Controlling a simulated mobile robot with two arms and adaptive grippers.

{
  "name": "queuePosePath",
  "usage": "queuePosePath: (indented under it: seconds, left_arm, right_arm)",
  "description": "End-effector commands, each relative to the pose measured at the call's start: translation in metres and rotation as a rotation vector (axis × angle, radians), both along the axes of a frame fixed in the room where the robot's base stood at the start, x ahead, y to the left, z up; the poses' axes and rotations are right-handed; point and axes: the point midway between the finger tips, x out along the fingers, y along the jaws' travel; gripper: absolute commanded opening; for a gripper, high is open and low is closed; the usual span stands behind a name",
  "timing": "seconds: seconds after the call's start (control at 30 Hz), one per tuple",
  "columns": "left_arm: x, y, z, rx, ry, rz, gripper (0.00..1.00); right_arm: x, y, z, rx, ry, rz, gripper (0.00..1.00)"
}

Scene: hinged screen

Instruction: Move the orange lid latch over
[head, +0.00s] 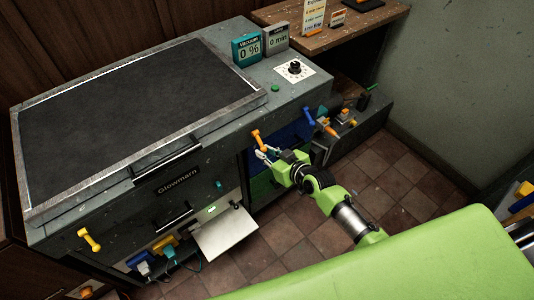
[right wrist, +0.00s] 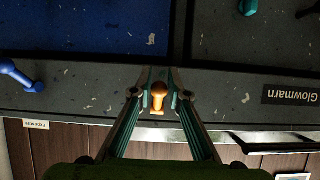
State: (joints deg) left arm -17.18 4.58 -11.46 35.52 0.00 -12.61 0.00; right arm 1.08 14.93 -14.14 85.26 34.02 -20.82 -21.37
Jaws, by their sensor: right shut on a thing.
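The orange lid latch (head: 257,138) is a small knobbed lever on the upper front edge of the grey machine marked Glowmarn. My right gripper (head: 266,154) reaches it from the front. In the right wrist view the two fingers (right wrist: 158,90) are shut on the orange latch (right wrist: 157,99), one on each side. The machine's lid (head: 120,110) is a large dark panel in a metal frame and lies flat on top. My left gripper is in neither view.
A blue lever (head: 308,116) sits right of the orange latch, and a yellow lever (head: 89,240) at the front left. A pale flap (head: 225,234) juts out low in front. The vacuum display (head: 248,49) reads 0 %. A shelf (head: 330,30) stands behind. Tiled floor lies in front.

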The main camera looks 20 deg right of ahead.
Motion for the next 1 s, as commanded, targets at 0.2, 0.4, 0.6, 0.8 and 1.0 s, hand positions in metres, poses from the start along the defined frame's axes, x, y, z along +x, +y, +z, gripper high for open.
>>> queuePosePath:
  seconds: [0.2, 0.4, 0.6, 0.8, 1.0]
  left_arm:
    - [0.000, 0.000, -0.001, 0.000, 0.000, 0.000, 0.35]
    - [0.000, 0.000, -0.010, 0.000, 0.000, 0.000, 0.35]
    - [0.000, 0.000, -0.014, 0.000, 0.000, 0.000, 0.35]
    - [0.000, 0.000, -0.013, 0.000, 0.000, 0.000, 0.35]
    - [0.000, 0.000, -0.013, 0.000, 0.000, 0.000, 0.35]
  right_arm:
    - [0.000, 0.001, -0.002, -0.001, 0.003, 0.001, 0.04]
    - [0.007, 0.003, -0.009, 0.000, 0.001, 0.001, 0.04]
    - [0.013, 0.005, -0.012, 0.000, 0.001, 0.001, 0.04]
    - [0.012, 0.005, -0.012, 0.000, 0.002, 0.001, 0.21]
    - [0.012, 0.005, -0.011, 0.000, 0.001, 0.000, 0.35]
